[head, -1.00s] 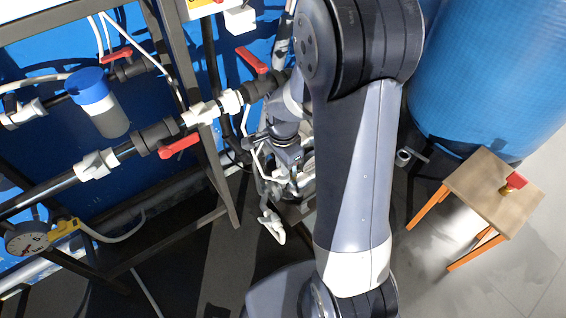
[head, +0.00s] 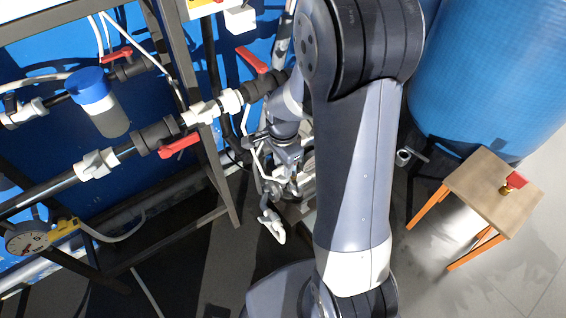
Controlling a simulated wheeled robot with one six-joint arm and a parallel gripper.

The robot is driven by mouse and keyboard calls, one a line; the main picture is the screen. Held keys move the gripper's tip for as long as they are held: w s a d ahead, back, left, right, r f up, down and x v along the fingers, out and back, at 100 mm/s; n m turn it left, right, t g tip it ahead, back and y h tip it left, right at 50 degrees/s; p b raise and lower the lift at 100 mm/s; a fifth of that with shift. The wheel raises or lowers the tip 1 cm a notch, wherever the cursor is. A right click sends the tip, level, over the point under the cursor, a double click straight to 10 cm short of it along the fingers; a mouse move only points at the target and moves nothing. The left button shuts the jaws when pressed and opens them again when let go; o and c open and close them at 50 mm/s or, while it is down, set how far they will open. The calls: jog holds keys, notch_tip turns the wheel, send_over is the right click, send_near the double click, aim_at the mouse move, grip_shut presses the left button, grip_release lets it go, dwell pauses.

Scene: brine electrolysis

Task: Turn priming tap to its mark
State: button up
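My gripper (head: 285,165) hangs beyond my forearm, at the middle of the head view, in front of the dark frame and beside the pipework. No contact between my gripper and a tap can be made out.
A round gauge (head: 27,238) with a yellow tag is at the lower left. A blue-capped filter (head: 98,100) hangs on the pipes. A large blue tank (head: 490,80) fills the upper right. A stool (head: 480,195) holds a small red and yellow object (head: 515,181). Floor is open at the lower right.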

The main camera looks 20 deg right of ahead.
notch_tip(320, 180, up, 11)
jog(key=p, duration=0.2)
jog(key=shift+f, duration=0.15)
notch_tip(320, 180, down, 11)
jog(key=shift+r+b, duration=0.1)
jog(key=shift+b, duration=0.95)
jog(key=shift+r, duration=0.1)
